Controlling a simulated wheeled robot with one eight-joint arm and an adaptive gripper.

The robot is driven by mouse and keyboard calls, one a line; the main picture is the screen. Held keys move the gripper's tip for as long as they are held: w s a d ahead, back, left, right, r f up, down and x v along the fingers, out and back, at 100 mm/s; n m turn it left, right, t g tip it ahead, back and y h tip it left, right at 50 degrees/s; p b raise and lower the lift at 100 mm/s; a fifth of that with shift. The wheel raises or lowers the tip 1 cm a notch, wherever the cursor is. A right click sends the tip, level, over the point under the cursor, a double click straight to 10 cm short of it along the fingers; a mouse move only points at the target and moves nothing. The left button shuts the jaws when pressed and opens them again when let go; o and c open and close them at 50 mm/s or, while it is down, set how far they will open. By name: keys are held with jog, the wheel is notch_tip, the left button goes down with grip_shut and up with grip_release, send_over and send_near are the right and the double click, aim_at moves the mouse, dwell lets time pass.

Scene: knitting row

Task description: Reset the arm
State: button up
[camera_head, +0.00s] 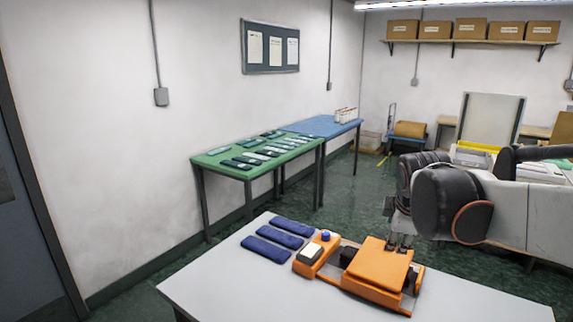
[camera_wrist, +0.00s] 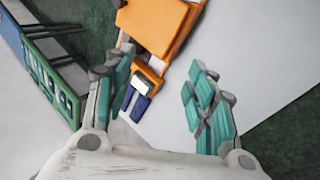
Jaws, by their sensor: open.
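My arm comes in from the right in the head view, and my gripper (camera_head: 400,241) points down above the white table, near the orange device. In the wrist view my gripper (camera_wrist: 162,95) has its teal-padded fingers wide apart, with nothing between the pads. Below it the wrist view shows the white table (camera_wrist: 225,75) and an orange device (camera_wrist: 155,22). In the head view the orange device (camera_head: 380,263) has a raised flat plate, a white block and a blue knob.
Several dark blue pads (camera_head: 270,243) lie left of the device on the white table (camera_head: 230,285). A green table (camera_head: 225,158) with rows of dark items and a blue table (camera_head: 325,124) stand along the left wall. Boxes (camera_head: 470,28) sit on a back shelf.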

jog(key=s+a+f+m, duration=0.2)
jog(key=s+m, duration=0.2)
jog(key=s, duration=0.3)
jog(key=s+a+f+m+y, duration=0.1)
jog(key=s+a+f+m, duration=0.1)
jog(key=s+m, duration=0.3)
jog(key=s+a+f+m, duration=0.1)
jog(key=s+f+m, duration=0.2)
jog(key=s, duration=0.8)
jog(key=shift+a+m+t+y, duration=0.3)
jog(key=shift+a+m+y, duration=0.1)
jog(key=shift+m, duration=0.6)
